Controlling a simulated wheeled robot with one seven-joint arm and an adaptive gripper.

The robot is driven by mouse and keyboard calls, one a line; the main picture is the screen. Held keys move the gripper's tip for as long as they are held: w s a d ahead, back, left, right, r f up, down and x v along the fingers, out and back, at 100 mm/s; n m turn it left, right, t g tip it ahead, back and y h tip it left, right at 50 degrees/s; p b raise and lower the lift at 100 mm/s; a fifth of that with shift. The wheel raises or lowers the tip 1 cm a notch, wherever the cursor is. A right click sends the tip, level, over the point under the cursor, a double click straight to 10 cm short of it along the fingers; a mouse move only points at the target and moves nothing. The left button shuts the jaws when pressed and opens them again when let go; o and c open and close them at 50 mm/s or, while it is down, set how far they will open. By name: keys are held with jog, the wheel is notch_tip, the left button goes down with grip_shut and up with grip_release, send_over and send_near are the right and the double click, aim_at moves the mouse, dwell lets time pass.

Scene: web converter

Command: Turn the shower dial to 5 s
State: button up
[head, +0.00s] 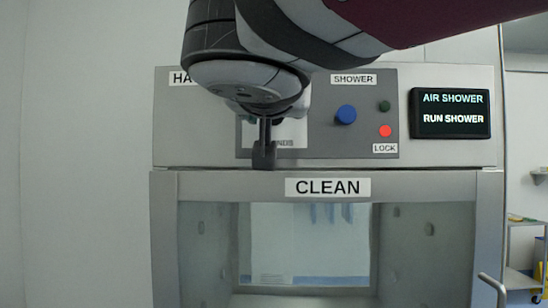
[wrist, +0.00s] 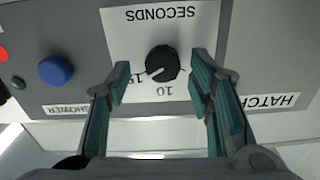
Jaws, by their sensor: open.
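The black shower dial (wrist: 162,62) sits on a white plate marked SECONDS (wrist: 148,30), upside down in the wrist view. Its white pointer mark slants to the lower left, near the "15" and away from the "10" below it. The "15" is partly covered by the left finger, and I cannot see a "5". My gripper (wrist: 161,70) is open, with one finger on each side of the dial and a gap to both. In the head view my gripper (head: 264,155) hides the dial, and only part of the plate (head: 291,133) shows.
A blue button (head: 345,115), a green lamp (head: 384,106) and a red lamp (head: 386,131) are on the panel right of my gripper. A screen (head: 450,113) reads AIR SHOWER, RUN SHOWER. Below is a window hatch labelled CLEAN (head: 328,187).

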jog(key=shift+s+a+f, duration=0.15)
jog(key=shift+a+f, duration=0.1)
jog(key=shift+a, duration=0.05)
grip_shut()
jog(key=shift+n, duration=0.4)
jog(key=shift+s+a+n+b, duration=0.1)
jog(key=shift+n+b, duration=0.25)
jog(key=shift+n, duration=5.5)
jog(key=shift+a+n+b, duration=0.1)
jog(key=shift+n+b, duration=0.25)
jog(key=shift+n, duration=5.5)
jog(key=shift+f, duration=0.1)
